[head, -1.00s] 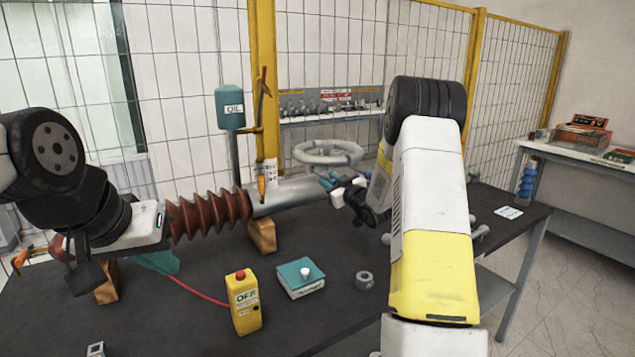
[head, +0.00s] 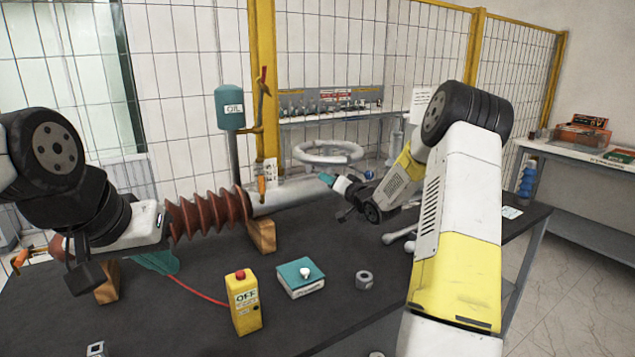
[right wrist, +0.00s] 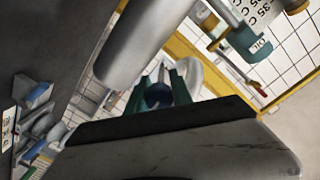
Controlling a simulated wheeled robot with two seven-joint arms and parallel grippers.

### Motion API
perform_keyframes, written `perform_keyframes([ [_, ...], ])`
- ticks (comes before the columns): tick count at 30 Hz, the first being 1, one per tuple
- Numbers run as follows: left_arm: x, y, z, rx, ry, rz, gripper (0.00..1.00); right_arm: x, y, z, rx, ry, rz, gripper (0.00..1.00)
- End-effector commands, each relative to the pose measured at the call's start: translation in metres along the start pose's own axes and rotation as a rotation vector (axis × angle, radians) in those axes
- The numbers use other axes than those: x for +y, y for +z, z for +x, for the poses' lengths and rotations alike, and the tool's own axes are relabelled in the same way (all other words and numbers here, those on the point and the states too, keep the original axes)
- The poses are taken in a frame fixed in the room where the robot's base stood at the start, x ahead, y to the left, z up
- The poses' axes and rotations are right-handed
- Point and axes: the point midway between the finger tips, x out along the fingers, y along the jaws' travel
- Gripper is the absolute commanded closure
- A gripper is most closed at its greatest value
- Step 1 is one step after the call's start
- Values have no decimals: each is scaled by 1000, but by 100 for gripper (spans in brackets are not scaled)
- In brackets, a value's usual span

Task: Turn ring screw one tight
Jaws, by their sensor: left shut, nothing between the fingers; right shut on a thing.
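The bushing (head: 207,213), with a ribbed red-brown body and a grey metal cylinder (head: 287,196), lies on wooden blocks on the dark table. My right gripper (head: 328,180), with teal fingertips, is at the cylinder's right end. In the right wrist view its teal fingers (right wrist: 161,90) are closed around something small. A dark blue round shape (right wrist: 158,95) shows between them; I cannot tell if it is held or behind. Ring screw one cannot be made out clearly. My left gripper (head: 85,277) is shut and empty near the bushing's left end.
A yellow box (head: 244,305) with a red button, a teal-topped box (head: 300,278) and a grey nut (head: 364,280) stand in front of the bushing. A grey ring (head: 328,152) and an oil container (head: 229,108) are behind.

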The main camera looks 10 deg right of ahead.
Motion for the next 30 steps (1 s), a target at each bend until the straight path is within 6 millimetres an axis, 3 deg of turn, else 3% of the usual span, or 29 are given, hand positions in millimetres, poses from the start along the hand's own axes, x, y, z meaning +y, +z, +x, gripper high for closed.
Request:
perform_keyframes([
  [30, 0, 0, 0, 0, 0, 0, 100, 4, 1, -1, -32, -32, 968, 100],
])
